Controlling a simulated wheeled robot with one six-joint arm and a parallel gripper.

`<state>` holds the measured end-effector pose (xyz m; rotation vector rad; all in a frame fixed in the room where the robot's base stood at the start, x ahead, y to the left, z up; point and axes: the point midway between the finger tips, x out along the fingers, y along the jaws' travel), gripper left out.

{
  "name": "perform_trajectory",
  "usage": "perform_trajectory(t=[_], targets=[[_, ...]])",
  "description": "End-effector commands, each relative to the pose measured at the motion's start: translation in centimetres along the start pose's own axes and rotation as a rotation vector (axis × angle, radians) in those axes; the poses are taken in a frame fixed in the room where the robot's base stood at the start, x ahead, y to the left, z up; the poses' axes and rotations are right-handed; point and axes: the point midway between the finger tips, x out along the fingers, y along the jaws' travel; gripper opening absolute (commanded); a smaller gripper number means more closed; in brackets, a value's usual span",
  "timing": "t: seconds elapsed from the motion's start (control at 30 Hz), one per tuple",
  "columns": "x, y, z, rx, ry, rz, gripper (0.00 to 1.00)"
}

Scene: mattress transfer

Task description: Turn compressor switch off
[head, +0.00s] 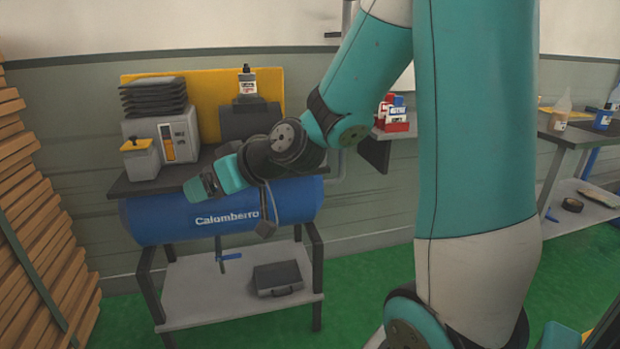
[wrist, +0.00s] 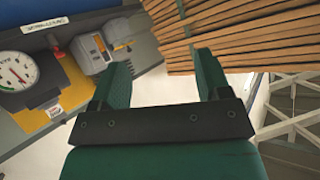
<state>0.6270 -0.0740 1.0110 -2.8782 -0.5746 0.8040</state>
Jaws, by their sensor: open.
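The compressor has a blue tank (head: 160,219) lettered "Calomberro", with a dark top plate carrying grey units. A grey control box (head: 182,140) has a yellow-and-white front panel. A smaller grey box (head: 140,160) with a yellow top stands to its left. I cannot tell for sure which part is the switch. My gripper (head: 196,188) is in front of the top plate's edge, right of the small box, and seems apart from it. In the wrist view, my gripper (wrist: 162,68) is open, with nothing between its fingers. A round gauge (wrist: 17,72) shows left of them.
Stacked wooden planks (head: 25,170) stand at the far left. A lower shelf (head: 205,293) holds a black case (head: 278,279). A workbench (head: 573,135) with bottles is at the right. The green floor (head: 370,280) shows free room between them.

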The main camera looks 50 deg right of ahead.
Motion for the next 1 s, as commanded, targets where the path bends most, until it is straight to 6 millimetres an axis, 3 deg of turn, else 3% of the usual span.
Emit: perform_trajectory(t=[0.03, 0.1, 0.2, 0.3, 0.4, 0.53, 1.0], targets=[[1.4, 6.2, 2.4, 0.032, 0.115, 0.127, 0.70], [0.7, 12.9, 3.2, 0.044, 0.262, 0.300, 0.70], [-1.9, 20.8, 5.1, 0.053, 0.412, 0.544, 0.70], [-4.8, 26.1, 7.2, 0.054, 0.499, 0.741, 0.70], [-7.0, 28.8, 8.5, 0.054, 0.542, 0.864, 0.70], [-8.0, 30.2, 8.6, 0.052, 0.560, 0.922, 0.70], [-4.8, 35.4, 4.7, 0.051, 0.559, 0.918, 0.70]])
